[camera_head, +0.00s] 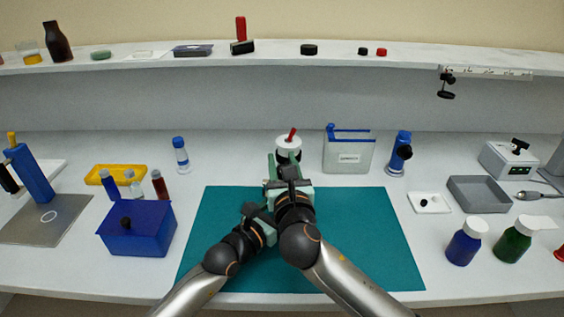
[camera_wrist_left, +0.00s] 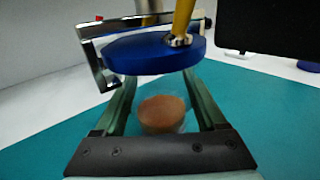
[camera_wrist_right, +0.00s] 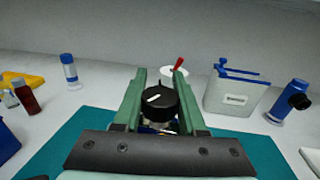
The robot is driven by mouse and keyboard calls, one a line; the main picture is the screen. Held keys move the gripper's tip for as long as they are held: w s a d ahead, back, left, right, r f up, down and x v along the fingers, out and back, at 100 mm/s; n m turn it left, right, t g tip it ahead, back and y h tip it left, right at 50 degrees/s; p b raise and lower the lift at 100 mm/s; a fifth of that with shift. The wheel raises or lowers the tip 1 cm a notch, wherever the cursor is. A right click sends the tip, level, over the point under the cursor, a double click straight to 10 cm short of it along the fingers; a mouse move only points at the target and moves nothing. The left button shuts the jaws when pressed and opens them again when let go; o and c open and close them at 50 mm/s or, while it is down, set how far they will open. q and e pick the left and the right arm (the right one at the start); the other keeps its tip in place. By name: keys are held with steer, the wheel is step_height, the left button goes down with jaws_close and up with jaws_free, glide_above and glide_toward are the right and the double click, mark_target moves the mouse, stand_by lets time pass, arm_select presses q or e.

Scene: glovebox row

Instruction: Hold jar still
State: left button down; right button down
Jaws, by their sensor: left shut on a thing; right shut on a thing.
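My left gripper (camera_head: 262,222) (camera_wrist_left: 160,85) is shut on a clear jar. Between its fingers in the left wrist view, the jar (camera_wrist_left: 163,112) shows a round, brown content. My right gripper (camera_head: 288,172) (camera_wrist_right: 160,80) is just beyond the left one, over the teal mat (camera_head: 375,225). It is shut on a black round lid (camera_wrist_right: 157,101) with a white mark. I cannot tell whether the lid touches the jar.
A blue disc with a yellow shaft (camera_wrist_left: 150,52) stands close beyond the left fingers. A white round thing with a red stick (camera_head: 288,146) is behind the grippers. A clear blue-rimmed container (camera_head: 348,155) is right of it. The mat is clear on both sides.

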steer(key=shift+f, duration=0.15)
steer(key=shift+c, duration=2.3)
jaws_free()
steer(key=s+d, duration=0.1)
steer(key=s, duration=1.1)
steer(key=shift+d, duration=0.4)
